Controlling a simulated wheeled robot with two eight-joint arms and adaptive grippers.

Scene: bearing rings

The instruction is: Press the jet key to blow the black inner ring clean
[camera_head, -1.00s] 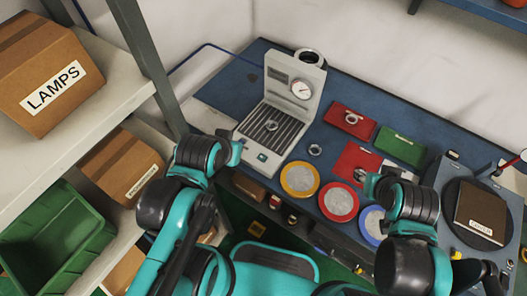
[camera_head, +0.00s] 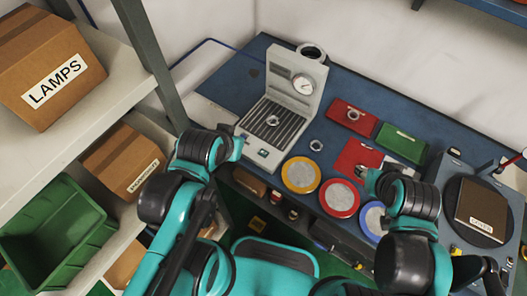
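The grey jet machine (camera_head: 302,104) with a round gauge stands on the blue bench. A small ring (camera_head: 273,121) lies on its slatted tray; its colour is hard to tell at this size. The jet key (camera_head: 263,152), a small dark teal button, is on the machine's front edge. My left gripper (camera_head: 240,148) is just left of the front edge, apart from the key as seen here; its fingers are too small to read. My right gripper (camera_head: 367,178) is over the front of the bench beside the red mat (camera_head: 355,158). Its fingers are partly hidden by the wrist.
Another ring (camera_head: 316,146) lies on the bench. Yellow (camera_head: 301,188), red (camera_head: 324,198) and blue (camera_head: 371,236) rimmed discs line the front. Red (camera_head: 340,119) and green (camera_head: 402,143) boxes stand behind. Shelves are at left.

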